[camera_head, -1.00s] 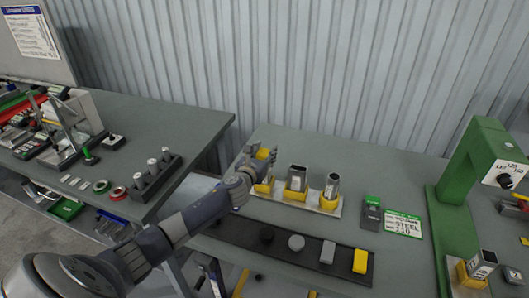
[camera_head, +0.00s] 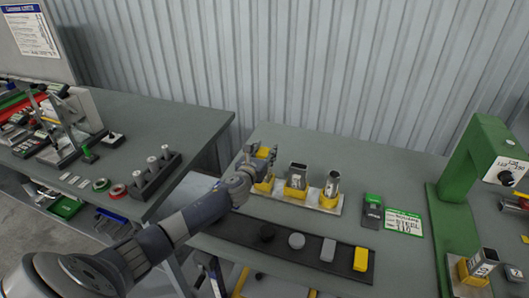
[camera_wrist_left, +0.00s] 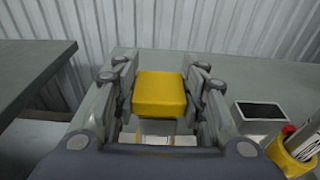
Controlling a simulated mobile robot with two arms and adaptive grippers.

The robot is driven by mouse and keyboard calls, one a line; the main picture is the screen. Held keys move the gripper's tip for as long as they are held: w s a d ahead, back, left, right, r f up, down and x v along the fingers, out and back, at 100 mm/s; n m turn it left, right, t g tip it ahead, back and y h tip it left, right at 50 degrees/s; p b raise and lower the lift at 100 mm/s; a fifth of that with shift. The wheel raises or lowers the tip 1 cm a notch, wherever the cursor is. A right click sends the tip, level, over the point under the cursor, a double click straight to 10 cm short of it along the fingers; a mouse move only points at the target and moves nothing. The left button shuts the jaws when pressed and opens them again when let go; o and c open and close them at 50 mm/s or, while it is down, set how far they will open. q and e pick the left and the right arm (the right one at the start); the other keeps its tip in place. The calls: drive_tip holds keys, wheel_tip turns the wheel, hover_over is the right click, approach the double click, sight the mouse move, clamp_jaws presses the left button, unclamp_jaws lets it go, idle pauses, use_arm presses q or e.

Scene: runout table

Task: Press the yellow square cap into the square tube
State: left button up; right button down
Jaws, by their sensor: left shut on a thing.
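My left gripper (camera_head: 262,156) is at the left end of the row of tubes. It is shut on the yellow square cap, which shows between the fingers in the left wrist view (camera_wrist_left: 160,94). The cap looks level. In the head view the gripper mostly covers it. A yellow holder (camera_head: 265,184) stands under the gripper. The square tube in that holder is largely hidden by the hand and cap, so I cannot tell whether the cap touches it. My right gripper is not in view.
Beside it stand a rectangular tube (camera_head: 298,172) and a round tube (camera_head: 332,184) in yellow holders. A black tray (camera_head: 218,226) in front holds several caps, including a yellow one (camera_head: 361,259). A green press (camera_head: 460,190) stands at the right.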

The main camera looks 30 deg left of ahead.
use_arm(q)
drive_tip(key=o, duration=1)
drive_tip(key=shift+f, duration=0.25)
drive_tip(key=shift+c, duration=0.2)
drive_tip(key=shift+o, duration=0.6)
drive_tip(key=v, duration=1.2)
